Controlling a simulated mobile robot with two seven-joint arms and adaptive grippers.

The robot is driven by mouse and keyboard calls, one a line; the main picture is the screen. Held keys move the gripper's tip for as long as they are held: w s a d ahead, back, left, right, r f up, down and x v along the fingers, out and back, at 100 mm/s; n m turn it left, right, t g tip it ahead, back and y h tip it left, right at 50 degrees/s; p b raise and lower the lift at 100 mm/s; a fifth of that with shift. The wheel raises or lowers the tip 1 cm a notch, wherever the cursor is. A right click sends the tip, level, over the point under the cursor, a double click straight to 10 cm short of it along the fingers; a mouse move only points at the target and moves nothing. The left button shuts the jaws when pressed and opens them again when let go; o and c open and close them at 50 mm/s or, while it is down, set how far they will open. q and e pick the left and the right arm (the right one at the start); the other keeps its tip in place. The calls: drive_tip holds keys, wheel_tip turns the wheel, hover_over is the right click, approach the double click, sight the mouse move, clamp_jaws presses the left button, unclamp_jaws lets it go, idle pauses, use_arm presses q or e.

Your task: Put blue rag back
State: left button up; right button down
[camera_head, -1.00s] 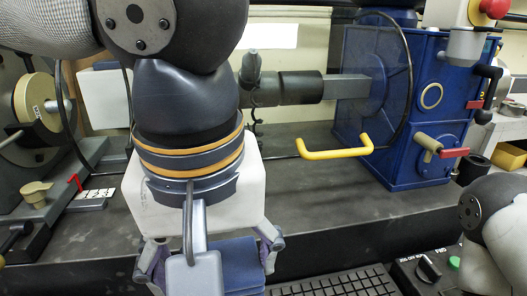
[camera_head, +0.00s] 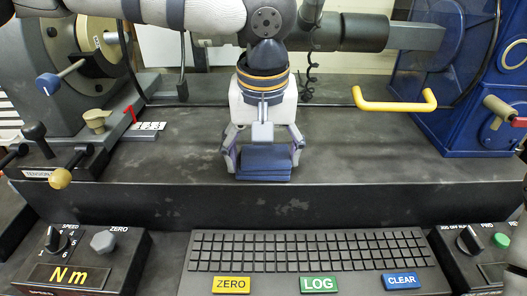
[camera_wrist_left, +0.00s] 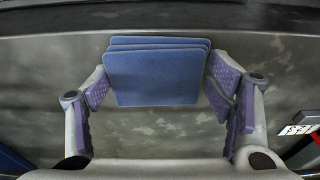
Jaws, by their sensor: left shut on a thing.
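The blue rag (camera_head: 264,168) is folded in flat layers. It is between the fingers of my left gripper (camera_head: 263,155), at the front edge of the dark bench top (camera_head: 370,155). In the left wrist view the rag (camera_wrist_left: 155,75) shows its stacked layers, with the purple-padded fingers of the left gripper (camera_wrist_left: 160,85) at its two sides. The left gripper is shut on the rag. I cannot tell whether the rag touches the bench. My right gripper is not in view.
A yellow handle (camera_head: 395,104) juts out at the right, by the blue machine housing (camera_head: 440,85). Knobbed levers (camera_head: 60,178) stand at the left. Below the bench edge are a key panel (camera_head: 310,252) and control boxes (camera_head: 75,258). Bench top beside the rag is clear.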

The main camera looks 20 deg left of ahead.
sight(264, 163)
use_arm(q)
drive_tip(key=shift+f, duration=0.1)
drive_tip(key=o, duration=1)
drive_tip(key=r, duration=0.4)
drive_tip(key=s+r, duration=0.1)
drive_tip(key=r, duration=0.7)
drive_tip(key=shift+s+d+r, duration=0.1)
drive_tip(key=shift+s+d, duration=0.15)
drive_tip(key=shift+s, duration=0.1)
